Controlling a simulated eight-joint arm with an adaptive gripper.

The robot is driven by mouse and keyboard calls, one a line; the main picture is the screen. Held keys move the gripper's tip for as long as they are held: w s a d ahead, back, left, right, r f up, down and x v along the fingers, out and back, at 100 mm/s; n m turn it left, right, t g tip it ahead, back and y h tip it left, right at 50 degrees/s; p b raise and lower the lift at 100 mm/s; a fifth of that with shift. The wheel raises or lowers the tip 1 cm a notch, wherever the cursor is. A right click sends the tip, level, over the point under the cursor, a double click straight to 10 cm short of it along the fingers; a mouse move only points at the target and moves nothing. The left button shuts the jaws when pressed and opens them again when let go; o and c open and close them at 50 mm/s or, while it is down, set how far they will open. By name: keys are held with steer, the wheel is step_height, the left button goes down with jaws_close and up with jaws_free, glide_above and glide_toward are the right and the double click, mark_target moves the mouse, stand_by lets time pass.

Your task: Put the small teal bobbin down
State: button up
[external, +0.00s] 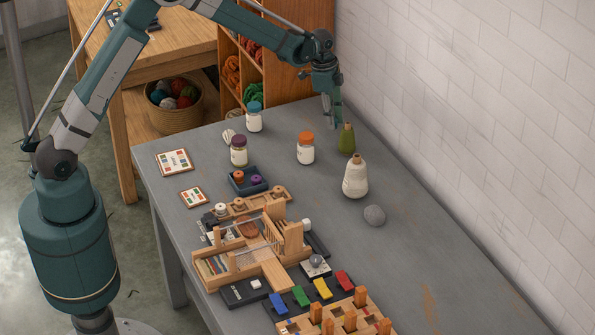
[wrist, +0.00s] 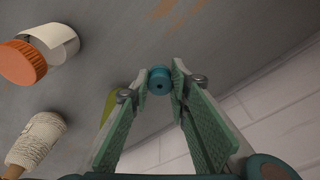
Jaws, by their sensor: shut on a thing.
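The small teal bobbin (wrist: 159,83) is between my fingertips in the wrist view, its round end with a dark centre hole facing the camera. My gripper (wrist: 159,88) is shut on it. In the external view my gripper (external: 332,118) points down at the far end of the grey table (external: 440,270), beside and left of the olive cone. The bobbin cannot be made out there, among the teal fingers. I cannot tell whether it touches the table top.
The olive cone (external: 346,139) is close to my gripper. A white tiled wall (external: 480,90) runs along the right. A teal-capped jar (external: 254,119) is left.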

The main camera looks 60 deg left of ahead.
steer(key=shift+f, duration=1.85)
steer(key=shift+f+b, duration=0.15)
steer(key=shift+b, duration=0.2)
steer(key=o, duration=0.7)
step_height(320, 180, up, 12)
steer(key=s+a+p, duration=0.1)
steer(key=shift+a+p, duration=0.15)
steer(key=shift+p, duration=0.25)
steer(key=shift+s, duration=0.1)
